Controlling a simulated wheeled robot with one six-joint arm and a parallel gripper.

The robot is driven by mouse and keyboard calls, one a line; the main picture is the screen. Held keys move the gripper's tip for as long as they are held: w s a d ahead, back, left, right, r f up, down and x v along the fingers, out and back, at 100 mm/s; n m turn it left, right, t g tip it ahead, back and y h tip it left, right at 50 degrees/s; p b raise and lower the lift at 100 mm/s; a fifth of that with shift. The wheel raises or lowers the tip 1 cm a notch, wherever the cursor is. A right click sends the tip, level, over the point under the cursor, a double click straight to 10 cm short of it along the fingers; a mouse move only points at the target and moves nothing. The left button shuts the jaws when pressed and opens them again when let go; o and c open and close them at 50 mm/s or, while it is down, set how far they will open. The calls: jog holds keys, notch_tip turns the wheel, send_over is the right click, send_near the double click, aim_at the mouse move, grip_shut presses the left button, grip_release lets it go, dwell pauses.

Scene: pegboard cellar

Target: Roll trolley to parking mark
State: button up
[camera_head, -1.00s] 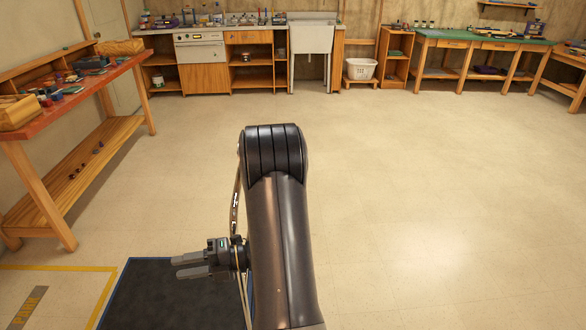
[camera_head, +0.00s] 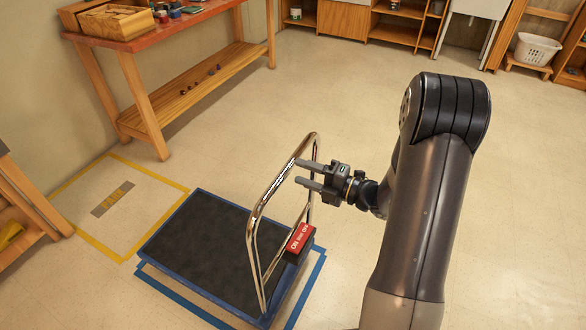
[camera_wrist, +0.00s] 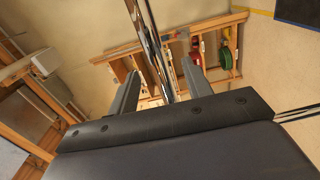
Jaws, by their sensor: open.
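The trolley has a dark deck with a blue rim (camera_head: 190,235), a chrome hoop handle (camera_head: 258,215) and a red sign (camera_head: 299,238) low on the handle. Its deck corner also shows in the wrist view (camera_wrist: 298,10). My gripper (camera_head: 302,174) is open at the upper right side of the handle. In the wrist view a chrome bar (camera_wrist: 150,45) runs between the two fingers; I cannot tell if they touch it.
Blue floor tape (camera_head: 185,305) lies around the trolley's near end. A red-topped workbench (camera_head: 205,22) stands behind the mark, and wooden furniture (camera_head: 25,200) stands at the left edge. Open floor lies between trolley and bench. A white basket (camera_head: 537,50) stands far right.

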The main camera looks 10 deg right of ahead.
aim_at(288, 168)
jog(key=x, duration=0.5)
jog(key=shift+w+p, duration=0.1)
jog(key=shift+p, duration=0.25)
grip_shut()
jog(key=shift+f, duration=0.1)
dwell(1.0)
